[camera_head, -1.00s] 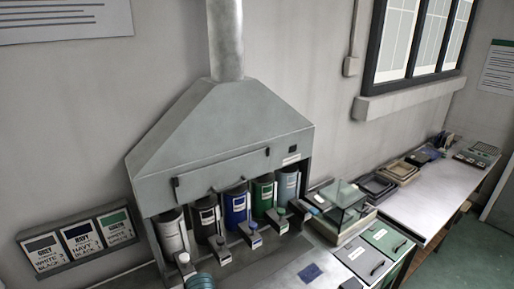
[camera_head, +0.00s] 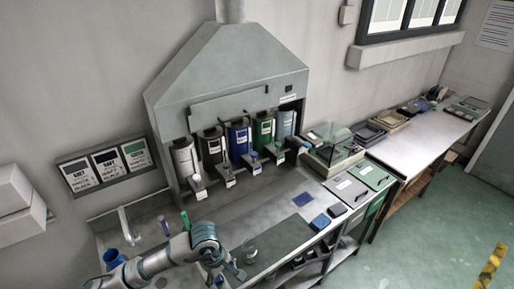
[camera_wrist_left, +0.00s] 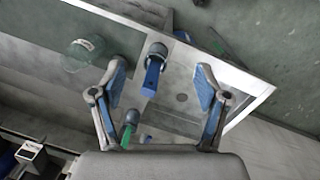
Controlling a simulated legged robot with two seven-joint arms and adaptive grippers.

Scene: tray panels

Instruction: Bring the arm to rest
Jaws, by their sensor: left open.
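My left arm reaches in from the lower left over the bench in the head view. Its gripper (camera_head: 230,274) is small there, beside a clear glass beaker (camera_head: 249,251). In the left wrist view the gripper (camera_wrist_left: 160,72) is open, its two blue-padded fingers spread wide. A blue-handled item (camera_wrist_left: 152,78) shows below the gap between them, and I see no finger touching it. The glass beaker (camera_wrist_left: 84,53) is outside the fingers, to the left. A green handle (camera_wrist_left: 129,128) shows near the palm. My right gripper is in neither view.
A grey hood (camera_head: 230,75) with several coloured canisters stands behind the bench. A faucet (camera_head: 127,226) and a blue cup (camera_head: 114,259) are at the left. A blue block (camera_head: 320,222) lies near the front edge.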

